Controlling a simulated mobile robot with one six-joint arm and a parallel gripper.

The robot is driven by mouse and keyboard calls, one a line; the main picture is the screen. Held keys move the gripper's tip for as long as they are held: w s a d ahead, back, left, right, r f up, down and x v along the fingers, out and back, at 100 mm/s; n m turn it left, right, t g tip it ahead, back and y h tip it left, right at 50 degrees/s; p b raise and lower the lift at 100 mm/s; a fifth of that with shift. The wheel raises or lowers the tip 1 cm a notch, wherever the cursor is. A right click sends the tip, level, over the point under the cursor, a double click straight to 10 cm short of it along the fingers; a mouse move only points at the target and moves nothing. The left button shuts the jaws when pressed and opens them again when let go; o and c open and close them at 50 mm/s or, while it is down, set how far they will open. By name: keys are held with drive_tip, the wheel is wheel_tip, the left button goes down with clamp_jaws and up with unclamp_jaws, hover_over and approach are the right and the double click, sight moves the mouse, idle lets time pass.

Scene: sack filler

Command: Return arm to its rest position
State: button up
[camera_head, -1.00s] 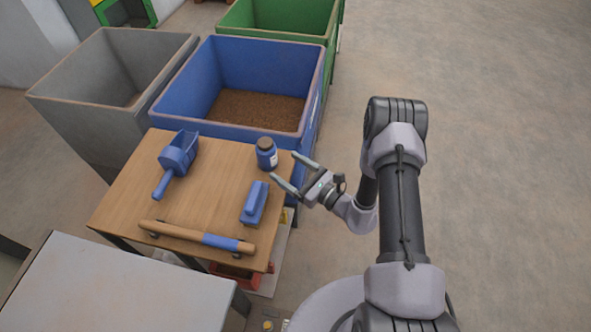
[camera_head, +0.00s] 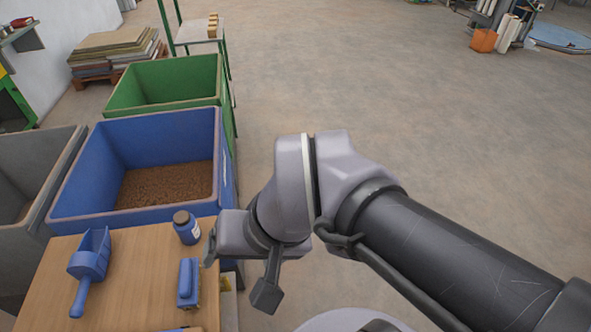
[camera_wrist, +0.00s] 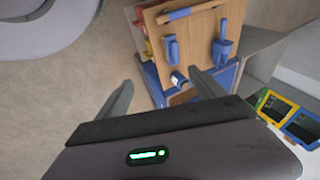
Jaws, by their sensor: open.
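My gripper (camera_wrist: 163,95) shows in the wrist view with its two fingers spread apart and nothing between them. Behind the fingers lies the wooden table (camera_wrist: 192,45), some distance away. In the head view my arm reaches from the lower right toward the picture's middle, and its wrist end hangs near the right edge of the table (camera_head: 130,270). On the table are a blue scoop (camera_head: 90,262), a dark blue jar (camera_head: 187,228) and a blue brush (camera_head: 188,283).
Behind the table stand a blue bin (camera_head: 150,125) with brown grain, a green bin (camera_head: 165,75) and a grey bin (camera_head: 35,160). A green-framed rack (camera_head: 197,30) and a stack of boards (camera_head: 115,50) are farther back.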

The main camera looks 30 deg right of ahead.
drive_tip(key=shift+d+t+h+b, duration=0.5)
drive_tip(key=shift+d+t+b, duration=0.2)
drive_tip(key=shift+d+b, duration=0.15)
idle(0.7)
